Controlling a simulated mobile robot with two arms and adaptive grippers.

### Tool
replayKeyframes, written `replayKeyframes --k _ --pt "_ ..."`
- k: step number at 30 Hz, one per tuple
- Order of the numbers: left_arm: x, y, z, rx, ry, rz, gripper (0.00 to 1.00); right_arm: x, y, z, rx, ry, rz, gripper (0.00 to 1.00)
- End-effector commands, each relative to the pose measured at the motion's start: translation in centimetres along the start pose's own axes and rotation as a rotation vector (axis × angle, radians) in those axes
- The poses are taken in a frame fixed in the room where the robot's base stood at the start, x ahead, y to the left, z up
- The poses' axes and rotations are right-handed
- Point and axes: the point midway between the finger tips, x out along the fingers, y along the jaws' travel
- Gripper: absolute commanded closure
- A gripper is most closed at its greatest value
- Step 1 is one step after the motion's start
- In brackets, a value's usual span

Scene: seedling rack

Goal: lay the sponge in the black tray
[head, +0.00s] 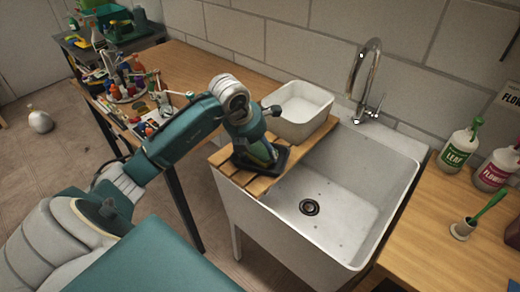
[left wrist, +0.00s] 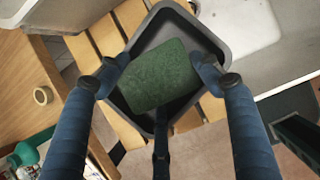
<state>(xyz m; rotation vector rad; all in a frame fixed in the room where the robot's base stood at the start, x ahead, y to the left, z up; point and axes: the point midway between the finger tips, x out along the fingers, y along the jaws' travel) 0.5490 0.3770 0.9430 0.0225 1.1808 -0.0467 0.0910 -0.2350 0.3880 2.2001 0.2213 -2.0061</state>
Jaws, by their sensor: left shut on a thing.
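The green sponge (left wrist: 158,76) is between the fingers of my left gripper (left wrist: 160,82) in the left wrist view, and the gripper is shut on it. The black tray (left wrist: 168,27) lies behind the sponge in that view, on a slatted wooden board. The sponge overlaps the tray's inside and is turned a little against it. I cannot tell whether it touches the tray floor. In the head view my left gripper (head: 256,157) points down over the black tray (head: 281,160) and hides most of it and the sponge. My right gripper is not in view.
The slatted board (head: 229,172) spans the left side of the white sink (head: 340,205). A white basin (head: 300,113) stands just behind the tray. A chrome faucet (head: 366,75) rises at the back. Bottles (head: 458,150) stand on the right counter. The left bench carries clutter.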

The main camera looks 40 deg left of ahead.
Motion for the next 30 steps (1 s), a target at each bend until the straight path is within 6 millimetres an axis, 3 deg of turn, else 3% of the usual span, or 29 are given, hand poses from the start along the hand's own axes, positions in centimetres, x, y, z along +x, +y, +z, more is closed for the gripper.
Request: replayKeyframes --k 11,12,14,23,29,30 --pt "0.8 0.0 -0.3 0.0 0.0 0.0 0.44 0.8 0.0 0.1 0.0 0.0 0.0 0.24" --pt "0.8 0.0 -0.3 0.0 0.0 0.0 0.27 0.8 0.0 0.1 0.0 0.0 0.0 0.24" --pt "0.8 0.0 -0.3 0.0 0.0 0.0 0.16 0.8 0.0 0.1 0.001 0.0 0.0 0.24" --pt "0.7 0.0 -0.3 0.0 0.0 0.0 0.16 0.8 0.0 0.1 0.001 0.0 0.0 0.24" --pt "-1.0 0.0 0.4 -0.002 -0.001 -0.001 0.16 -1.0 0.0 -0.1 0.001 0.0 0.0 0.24" --pt "-1.3 0.1 0.3 0.0 -0.005 0.002 0.16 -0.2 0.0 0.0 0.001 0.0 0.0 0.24"
